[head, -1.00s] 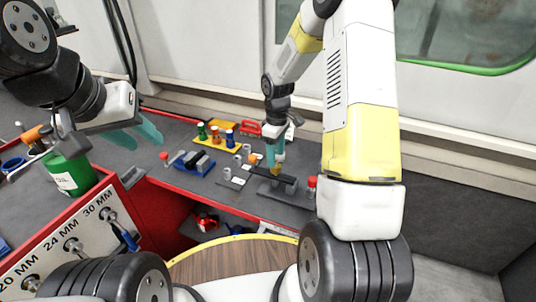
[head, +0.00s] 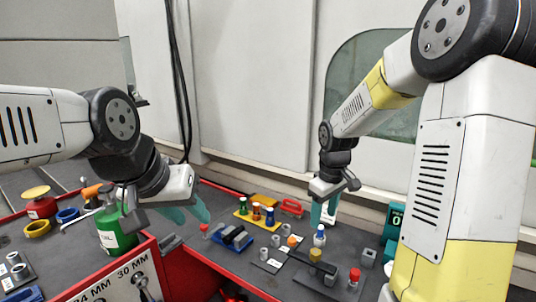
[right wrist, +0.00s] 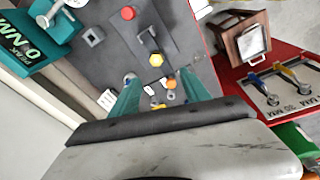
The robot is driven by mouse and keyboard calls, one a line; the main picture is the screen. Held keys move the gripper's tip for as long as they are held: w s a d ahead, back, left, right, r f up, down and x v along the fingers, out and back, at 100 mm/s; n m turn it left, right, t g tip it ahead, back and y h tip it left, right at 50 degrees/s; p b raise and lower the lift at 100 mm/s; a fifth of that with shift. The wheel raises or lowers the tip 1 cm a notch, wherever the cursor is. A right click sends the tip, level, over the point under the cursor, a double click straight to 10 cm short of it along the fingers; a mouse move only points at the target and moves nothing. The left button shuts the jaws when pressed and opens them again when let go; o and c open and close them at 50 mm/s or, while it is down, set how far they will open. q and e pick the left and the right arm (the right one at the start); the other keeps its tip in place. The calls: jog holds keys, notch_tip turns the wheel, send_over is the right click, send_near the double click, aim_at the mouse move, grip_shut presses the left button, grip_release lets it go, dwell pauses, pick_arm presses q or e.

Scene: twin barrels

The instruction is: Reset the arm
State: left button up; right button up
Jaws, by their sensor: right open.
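My left gripper (head: 189,208) shows in the head view with its teal fingers apart, above the bench just right of a green can (head: 117,230). Nothing shows between the fingers. In the right wrist view, the right gripper's teal fingers (right wrist: 160,92) are wide apart and hold nothing. Bench items show beyond and between them.
The grey bench (head: 215,265) has a red front edge. A yellow rack (head: 243,214), blue tray (head: 232,238), dark fixture (head: 320,275) and red-capped piece (head: 354,277) stand on it. A teal display box (head: 393,222) is at right. The wall is behind.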

jog(key=s+a+r+m+t+y, duration=0.1)
jog(key=s+r+m+t, duration=0.1)
jog(key=s+r, duration=0.5)
jog(key=s+a+r+m+t+y, duration=0.1)
jog(key=s+r+m, duration=0.4)
jog(key=s, duration=0.7)
jog(key=shift+s+r+t, duration=0.25)
jog(key=shift+r+t, duration=0.45)
jog(key=shift+r, duration=0.2)
jog(key=shift+a, duration=0.1)
